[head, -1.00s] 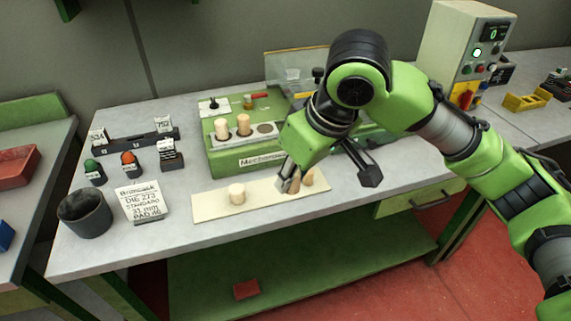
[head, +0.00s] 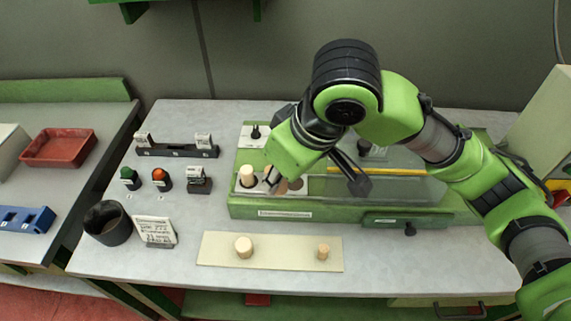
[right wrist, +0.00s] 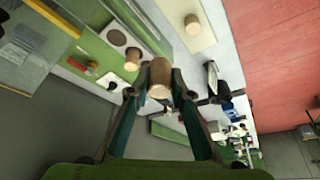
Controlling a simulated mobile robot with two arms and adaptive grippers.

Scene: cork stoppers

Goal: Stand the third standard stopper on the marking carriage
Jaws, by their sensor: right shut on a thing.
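My right gripper (head: 272,184) is above the marking carriage (head: 306,189) on the green machine. It is shut on a cork stopper (right wrist: 160,78), which shows between the fingers in the right wrist view. One pale stopper (head: 247,176) stands upright at the carriage's left end. A stopper on the carriage (right wrist: 132,60) also shows beyond the held one in the right wrist view. A round empty place (right wrist: 116,37) is visible on the carriage there. My fingers hide the middle of the carriage in the head view. My left gripper is out of view.
A cream board (head: 285,252) at the front holds a wide stopper (head: 243,247) and a narrower one (head: 323,251). A dark cup (head: 108,223), a printed card (head: 155,231) and several stamps stand at left. A clear cover (head: 400,188) is right of the carriage.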

